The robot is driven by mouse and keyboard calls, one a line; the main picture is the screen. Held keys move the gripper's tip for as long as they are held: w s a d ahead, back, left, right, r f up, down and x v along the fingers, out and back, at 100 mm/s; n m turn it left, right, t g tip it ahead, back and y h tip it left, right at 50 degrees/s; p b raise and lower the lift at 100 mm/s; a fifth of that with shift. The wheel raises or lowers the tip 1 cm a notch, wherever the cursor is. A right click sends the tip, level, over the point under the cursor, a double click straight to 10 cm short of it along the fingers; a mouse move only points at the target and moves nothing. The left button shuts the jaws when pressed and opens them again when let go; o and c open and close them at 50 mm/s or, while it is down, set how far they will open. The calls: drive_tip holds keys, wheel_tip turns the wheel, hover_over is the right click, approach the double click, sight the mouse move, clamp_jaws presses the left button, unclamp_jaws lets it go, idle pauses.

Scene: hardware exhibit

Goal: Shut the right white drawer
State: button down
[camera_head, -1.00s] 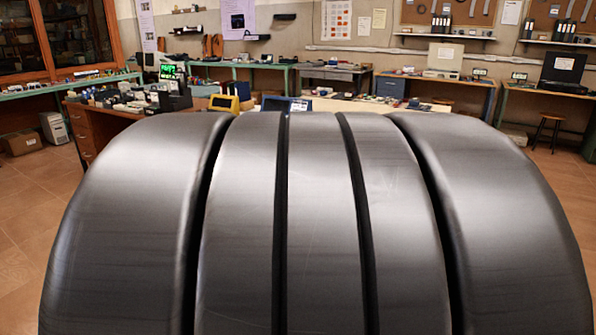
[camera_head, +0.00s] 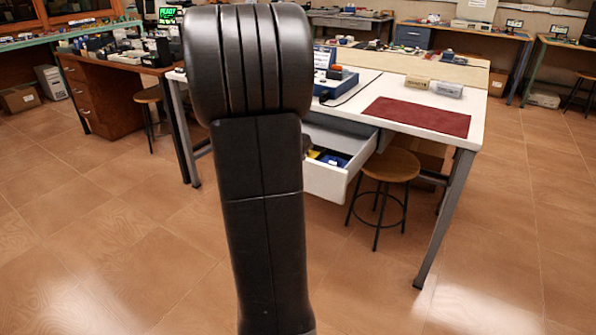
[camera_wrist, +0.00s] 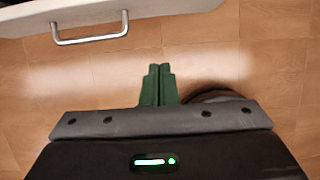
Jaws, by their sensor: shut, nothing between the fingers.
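The white drawer (camera_head: 325,182) hangs open under the white table (camera_head: 478,112) in the head view, with blue and yellow things inside. My arm hides its left part. In the wrist view, a white drawer front (camera_wrist: 170,8) with a metal bar handle (camera_wrist: 90,38) crosses the top left. My gripper (camera_wrist: 158,68) shows its green fingers shut together and empty. They point toward the drawer front, below and right of the handle in the picture, with floor showing between. The gripper is hidden in the head view.
A round wooden stool (camera_head: 391,166) stands close to the right of the drawer. A table leg (camera_head: 444,220) stands further right. On the table are a dark red mat (camera_head: 418,116) and blue equipment (camera_head: 335,85). The tiled floor in front is clear.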

drive_tip(key=w+d+f+b, duration=0.4)
drive_tip(key=w+f, duration=0.2)
drive_tip(key=f, duration=0.3)
drive_tip(key=shift+d, duration=0.3)
drive_tip(key=shift+w, duration=0.15)
